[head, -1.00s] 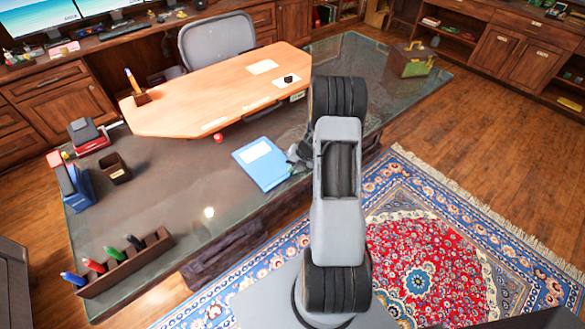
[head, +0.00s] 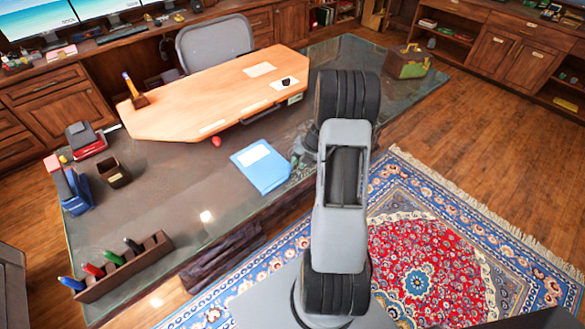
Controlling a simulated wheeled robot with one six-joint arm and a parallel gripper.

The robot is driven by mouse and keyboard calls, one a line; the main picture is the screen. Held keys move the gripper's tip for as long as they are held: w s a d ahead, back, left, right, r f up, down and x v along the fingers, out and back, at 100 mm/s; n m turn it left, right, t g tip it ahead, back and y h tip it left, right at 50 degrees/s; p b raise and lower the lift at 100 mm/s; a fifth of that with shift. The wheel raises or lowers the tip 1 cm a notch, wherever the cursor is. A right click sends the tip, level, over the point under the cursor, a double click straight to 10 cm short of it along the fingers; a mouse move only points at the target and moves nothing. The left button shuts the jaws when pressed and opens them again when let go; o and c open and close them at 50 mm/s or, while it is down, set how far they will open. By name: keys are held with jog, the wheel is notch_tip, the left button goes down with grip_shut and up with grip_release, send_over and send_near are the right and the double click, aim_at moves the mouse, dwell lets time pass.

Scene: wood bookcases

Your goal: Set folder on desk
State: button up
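A blue folder (head: 263,174) with a white label lies flat on the dark glass-topped desk (head: 150,215), near its front edge and left of my arm. My gripper (head: 298,158) is at the folder's right edge, low over the desk. It is small, dark and partly hidden by my arm. I cannot tell whether its fingers touch the folder or whether they are open or shut.
A raised wooden desktop (head: 215,95) stands behind the folder. A pen rack (head: 125,265), a brown cup (head: 113,173) and a red ball (head: 216,142) are on the left side. A green-and-brown box (head: 408,62) stands far right. A patterned rug (head: 440,230) covers the floor.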

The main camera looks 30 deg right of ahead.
jog(key=s+a+r+n+h, duration=0.1)
jog(key=a+r+n, duration=0.2)
jog(key=r+n, duration=0.35)
jog(key=s+a+r+n, duration=0.2)
jog(key=a+r+n, duration=0.2)
jog(key=r+n, duration=0.25)
jog(key=s+a+r+n+h, duration=0.1)
jog(key=s+a+r+n, duration=0.3)
jog(key=n, duration=1.1)
jog(key=s+a+r+n+h, duration=0.2)
jog(key=s+a+r+n, duration=0.3)
jog(key=n, duration=1)
jog(key=s+a, duration=0.3)
jog(key=a, duration=0.1)
jog(key=shift+s+a+r+n+t, duration=0.15)
jog(key=shift+s+n+t, duration=0.15)
jog(key=shift+n+t, duration=0.1)
